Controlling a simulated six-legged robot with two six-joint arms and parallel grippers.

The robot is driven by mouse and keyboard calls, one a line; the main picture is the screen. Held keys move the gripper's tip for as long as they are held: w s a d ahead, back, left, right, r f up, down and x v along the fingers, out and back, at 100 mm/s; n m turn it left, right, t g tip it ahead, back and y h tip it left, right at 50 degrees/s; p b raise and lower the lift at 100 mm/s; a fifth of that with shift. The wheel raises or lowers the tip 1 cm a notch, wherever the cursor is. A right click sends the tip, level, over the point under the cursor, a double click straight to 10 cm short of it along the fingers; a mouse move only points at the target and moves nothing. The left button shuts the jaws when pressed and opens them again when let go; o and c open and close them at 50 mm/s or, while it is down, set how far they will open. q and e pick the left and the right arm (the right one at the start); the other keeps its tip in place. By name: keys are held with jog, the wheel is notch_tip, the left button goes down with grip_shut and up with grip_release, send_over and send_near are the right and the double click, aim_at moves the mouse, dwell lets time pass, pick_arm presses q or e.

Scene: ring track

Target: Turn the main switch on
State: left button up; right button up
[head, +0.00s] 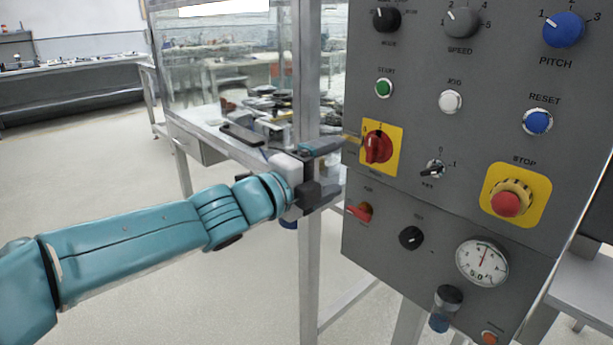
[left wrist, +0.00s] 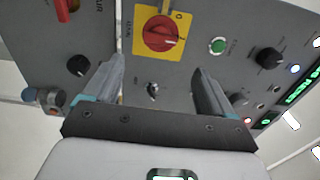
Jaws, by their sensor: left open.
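The main switch (head: 377,147) is a red rotary knob on a yellow square plate, at the left edge of the grey control panel. Its handle looks roughly upright in the head view; its exact setting is too small to read. It also shows in the left wrist view (left wrist: 160,34), top centre, ahead of and between my fingers. My left gripper (head: 336,168) is open and empty, just left of the panel edge and the switch in the head view. In the left wrist view its two fingers (left wrist: 160,75) stand wide apart, clear of the knob. My right gripper is not in view.
The panel (head: 400,225) also bears a key switch (head: 433,169), a red stop button (head: 506,203) on yellow, a small red lever (head: 360,211), a black knob (head: 411,238) and a gauge (head: 482,262). A metal post (head: 308,260) stands behind my left gripper.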

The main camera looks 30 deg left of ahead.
pick_arm(q)
jog(key=p+v, duration=0.1)
jog(key=v, duration=0.4)
jog(key=shift+s+a, duration=0.15)
jog(key=shift+s, duration=0.15)
jog(key=shift+f, duration=0.1)
